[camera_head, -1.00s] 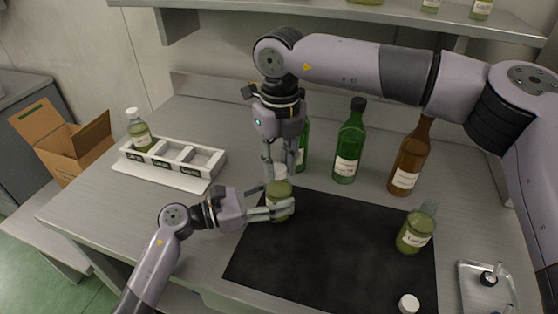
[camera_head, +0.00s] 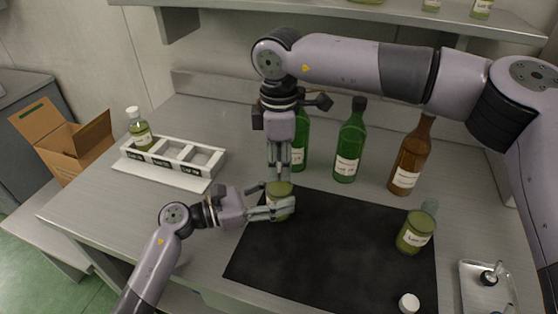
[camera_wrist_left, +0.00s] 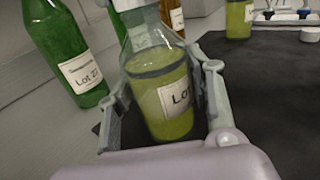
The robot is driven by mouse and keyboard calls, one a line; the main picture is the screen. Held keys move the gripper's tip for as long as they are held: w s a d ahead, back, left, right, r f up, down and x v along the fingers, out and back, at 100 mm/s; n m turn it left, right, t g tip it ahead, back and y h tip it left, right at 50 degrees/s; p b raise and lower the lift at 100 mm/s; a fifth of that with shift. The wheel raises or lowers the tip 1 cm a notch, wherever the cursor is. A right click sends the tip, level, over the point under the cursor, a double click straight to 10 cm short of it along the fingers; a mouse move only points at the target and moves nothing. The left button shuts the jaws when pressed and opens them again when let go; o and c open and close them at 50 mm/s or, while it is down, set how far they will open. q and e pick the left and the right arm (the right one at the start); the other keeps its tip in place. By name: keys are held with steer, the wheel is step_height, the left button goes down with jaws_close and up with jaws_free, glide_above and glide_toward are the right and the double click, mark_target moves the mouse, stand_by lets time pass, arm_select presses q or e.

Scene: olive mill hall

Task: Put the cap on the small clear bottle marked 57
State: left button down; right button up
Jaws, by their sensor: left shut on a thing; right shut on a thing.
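A small clear bottle with yellow-green liquid (camera_head: 279,189) stands upright at the left end of the black mat (camera_head: 330,255). Its label shows in the left wrist view (camera_wrist_left: 177,97), but the number is cut off. My left gripper (camera_head: 283,208) is shut around the bottle's body from the left. My right gripper (camera_head: 279,180) points down from above, its fingers shut on a white cap (camera_wrist_left: 130,4) at the bottle's mouth. The fingers mostly hide the cap, so I cannot tell how far it sits on the neck.
Another small bottle (camera_head: 414,234) and a loose white cap (camera_head: 409,302) are on the mat's right. Green bottles (camera_head: 349,145) and a brown bottle (camera_head: 409,160) stand behind. A white rack (camera_head: 172,160) at left holds one capped bottle (camera_head: 140,130). A metal tray (camera_head: 480,298) lies at far right.

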steer(key=m, duration=0.4)
steer(key=o, duration=0.7)
steer(key=shift+r, duration=2.25)
steer(key=shift+c, duration=0.2)
